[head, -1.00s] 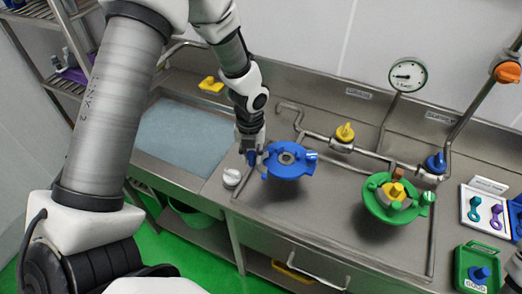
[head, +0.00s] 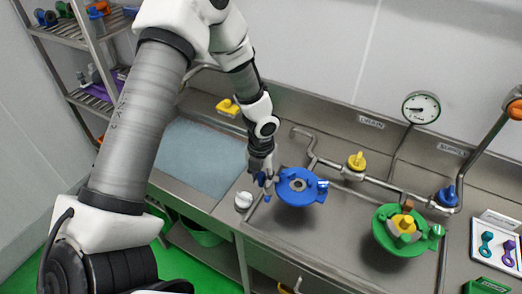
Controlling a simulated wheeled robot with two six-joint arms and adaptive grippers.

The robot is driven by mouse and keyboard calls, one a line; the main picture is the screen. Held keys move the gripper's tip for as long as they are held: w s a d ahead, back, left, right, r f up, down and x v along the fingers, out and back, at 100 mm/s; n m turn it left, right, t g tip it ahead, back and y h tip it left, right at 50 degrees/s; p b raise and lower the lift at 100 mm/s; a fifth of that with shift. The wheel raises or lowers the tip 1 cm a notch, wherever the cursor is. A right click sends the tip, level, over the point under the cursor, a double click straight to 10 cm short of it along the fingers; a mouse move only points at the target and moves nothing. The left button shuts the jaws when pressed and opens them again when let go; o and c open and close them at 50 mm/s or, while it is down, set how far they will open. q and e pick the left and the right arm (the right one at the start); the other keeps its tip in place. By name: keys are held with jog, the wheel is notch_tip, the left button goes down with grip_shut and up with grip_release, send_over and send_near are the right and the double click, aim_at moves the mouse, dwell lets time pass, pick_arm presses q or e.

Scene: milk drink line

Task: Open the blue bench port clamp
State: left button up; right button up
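The blue bench port clamp (head: 297,190) sits on the steel bench, a blue round body with a grey centre and a lug on its right side. My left gripper (head: 264,184) points down just left of the clamp. Small blue pieces show at its fingertips; I cannot tell whether they are part of the clamp or of the gripper. The fingers are too small to tell if they are open or shut. My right gripper is not in view.
A white knob (head: 243,201) stands left of the gripper. A green clamp (head: 383,235) with a yellow top sits to the right. Pipes with a yellow valve (head: 356,161) and a blue valve (head: 447,196) run behind. A water-filled basin (head: 200,160) lies left.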

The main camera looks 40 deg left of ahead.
aim_at(261, 175)
pick_arm(q)
jog(key=shift+w, duration=0.15)
notch_tip(261, 175, up, 12)
jog(key=shift+f, duration=0.1)
dwell(0.4)
jog(key=shift+w, duration=0.1)
dwell(0.3)
